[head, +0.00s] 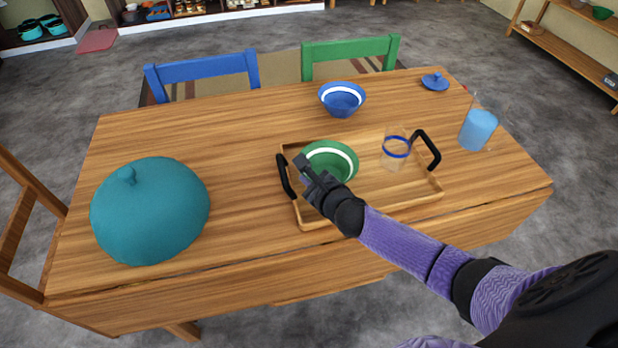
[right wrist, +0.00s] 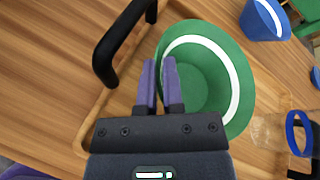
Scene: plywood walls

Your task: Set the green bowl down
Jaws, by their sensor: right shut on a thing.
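The green bowl (head: 342,158) with a white band inside is upright over the left part of the wooden tray (head: 400,200) in the head view. My right gripper (head: 303,165) is shut on the bowl's near left rim. In the right wrist view the fingers (right wrist: 160,88) pinch the edge of the green bowl (right wrist: 205,75). I cannot tell whether the bowl touches the tray floor. My left gripper is not in view.
A glass with a blue band (head: 396,150) stands on the tray's right side. The tray has black handles. Around it are a blue bowl (head: 342,99), a blue lid (head: 435,82), a glass of blue liquid (head: 478,130) and a large teal dome (head: 150,212).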

